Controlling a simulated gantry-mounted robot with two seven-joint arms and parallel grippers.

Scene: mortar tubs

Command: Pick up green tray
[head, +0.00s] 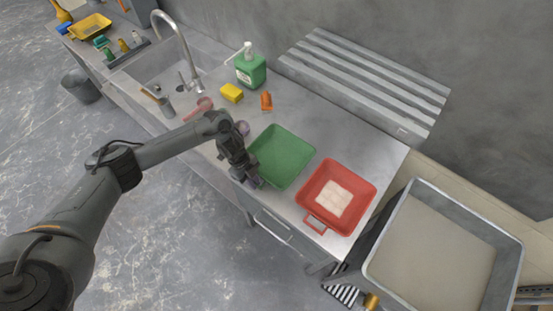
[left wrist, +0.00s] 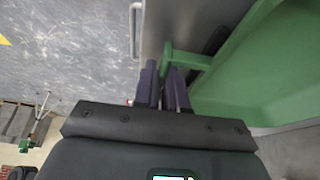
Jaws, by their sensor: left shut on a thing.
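The green tray (head: 282,157) lies on the grey counter, left of a red tray. My left gripper (head: 256,183) is at the tray's near left side. In the left wrist view my left gripper (left wrist: 166,88) is shut on the green tray's handle, which passes between its fingers. The tray's wall (left wrist: 235,70) fills the right of that view. In the head view the gripper hides the handle. My right gripper does not show in either view.
The red tray (head: 357,216) with a pale slab stands close on the right. A green pump bottle (head: 250,68), yellow sponge (head: 232,92) and orange item (head: 266,101) stand behind. A sink (head: 170,66) is at left, a large grey tub (head: 441,254) at right.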

